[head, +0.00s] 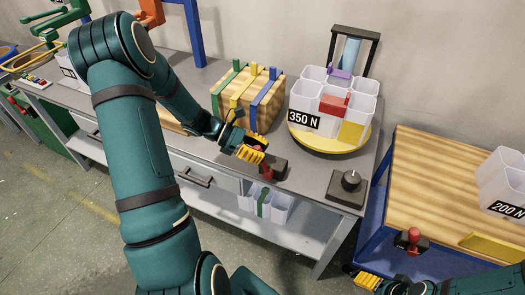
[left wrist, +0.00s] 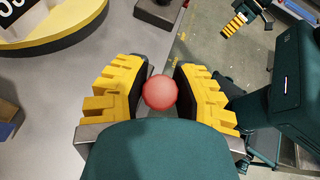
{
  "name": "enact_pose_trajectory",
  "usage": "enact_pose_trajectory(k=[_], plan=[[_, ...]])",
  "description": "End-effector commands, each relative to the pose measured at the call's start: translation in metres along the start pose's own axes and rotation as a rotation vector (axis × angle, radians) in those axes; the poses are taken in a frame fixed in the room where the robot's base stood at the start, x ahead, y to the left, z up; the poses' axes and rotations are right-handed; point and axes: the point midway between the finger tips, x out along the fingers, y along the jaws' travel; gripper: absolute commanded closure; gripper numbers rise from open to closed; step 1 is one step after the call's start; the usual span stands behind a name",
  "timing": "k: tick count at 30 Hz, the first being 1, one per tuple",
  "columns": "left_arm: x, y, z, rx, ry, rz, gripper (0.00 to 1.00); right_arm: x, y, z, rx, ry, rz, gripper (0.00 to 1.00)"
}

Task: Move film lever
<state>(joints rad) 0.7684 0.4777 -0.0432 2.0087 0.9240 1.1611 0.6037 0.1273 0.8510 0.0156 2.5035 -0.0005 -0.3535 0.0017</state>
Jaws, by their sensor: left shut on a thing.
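A lever with a red knob (head: 266,172) stands on a dark base (head: 272,167) near the front edge of the grey table. My left gripper (head: 250,152) is at this lever. In the left wrist view, the round red knob (left wrist: 160,92) sits between the yellow, black-padded fingers of my left gripper (left wrist: 161,88), which are shut on it. The lever's shaft is hidden there. My right gripper (head: 368,281) shows its yellow fingers at the bottom right of the head view, away from the levers; its opening is unclear.
A black dial (head: 350,180) sits right of the gripped lever. Behind are a yellow turntable (head: 328,146) with white bins marked 350 N (head: 304,120) and a strapped wooden crate (head: 230,98).

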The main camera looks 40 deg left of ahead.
Motion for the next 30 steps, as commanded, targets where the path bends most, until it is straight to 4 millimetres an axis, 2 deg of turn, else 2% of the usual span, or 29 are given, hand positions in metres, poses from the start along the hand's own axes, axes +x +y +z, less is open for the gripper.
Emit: enact_pose_trajectory(k=[11,12,14,15,25,30], plan=[[-0.001,0.0,-0.002,-0.004,-0.001,0.0,1.0,0.0,0.0,0.0,0.0,0.0,0.0,0.31],[-0.001,0.0,-0.003,-0.005,-0.001,0.0,0.64,0.0,0.0,0.0,0.0,0.0,0.0,0.31],[0.0,0.0,-0.002,-0.004,-0.001,0.0,0.43,0.0,0.0,0.0,0.0,0.0,0.0,0.31],[0.0,0.0,-0.002,-0.004,-0.001,0.0,0.39,0.0,0.0,0.0,0.0,0.0,0.0,0.31],[-0.002,0.0,-0.001,-0.002,-0.002,0.0,0.39,0.0,0.0,0.0,0.0,0.0,0.0,0.31],[-0.021,0.001,-0.001,0.0,-0.001,0.003,0.39,0.0,0.0,0.0,0.0,0.0,0.0,0.31]])
